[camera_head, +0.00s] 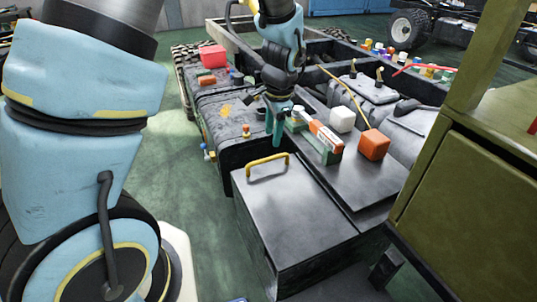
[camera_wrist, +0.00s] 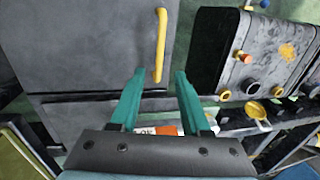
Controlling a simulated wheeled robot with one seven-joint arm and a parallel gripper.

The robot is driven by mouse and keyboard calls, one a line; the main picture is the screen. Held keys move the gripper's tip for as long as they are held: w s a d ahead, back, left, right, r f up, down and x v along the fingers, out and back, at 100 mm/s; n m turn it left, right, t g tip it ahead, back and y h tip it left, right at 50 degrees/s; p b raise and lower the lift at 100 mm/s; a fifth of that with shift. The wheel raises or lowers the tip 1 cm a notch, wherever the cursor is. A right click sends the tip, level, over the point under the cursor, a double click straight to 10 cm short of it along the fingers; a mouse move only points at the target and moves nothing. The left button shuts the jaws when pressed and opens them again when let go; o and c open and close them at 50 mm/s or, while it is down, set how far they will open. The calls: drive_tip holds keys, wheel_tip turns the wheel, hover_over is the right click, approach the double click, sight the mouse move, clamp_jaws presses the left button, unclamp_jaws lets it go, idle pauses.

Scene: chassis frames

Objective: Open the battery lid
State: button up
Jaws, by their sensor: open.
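The battery lid (camera_head: 300,215) is the flat dark grey top of a box at the chassis's near end, and it looks shut. A yellow bar handle (camera_head: 267,166) stands near its far left edge. My gripper (camera_head: 274,143) hangs beyond the handle, with teal fingers pointing down, apart and empty. In the wrist view, the lid (camera_wrist: 80,45) fills the upper left and the handle (camera_wrist: 161,45) runs up the picture. The handle's lower end appears between my fingertips (camera_wrist: 160,72) there, but I cannot tell the height gap.
A white cube (camera_head: 342,119), an orange cube (camera_head: 374,144) and an orange-and-white box (camera_head: 326,137) lie on the panel beyond the lid. A black tank (camera_head: 220,130) stands left of the gripper. An olive cabinet (camera_head: 465,190) stands close at right.

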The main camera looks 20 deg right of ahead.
sight(270, 160)
drive_tip(key=f, duration=0.3)
drive_tip(key=w+f, duration=0.1)
drive_tip(key=f, duration=0.2)
drive_tip(key=f+p, duration=0.1)
drive_tip(key=f, duration=0.2)
drive_tip(key=shift+w+a, duration=0.1)
drive_tip(key=shift+w, duration=0.25)
clamp_jaws()
drive_tip(key=shift+r, duration=0.1)
idle(0.8)
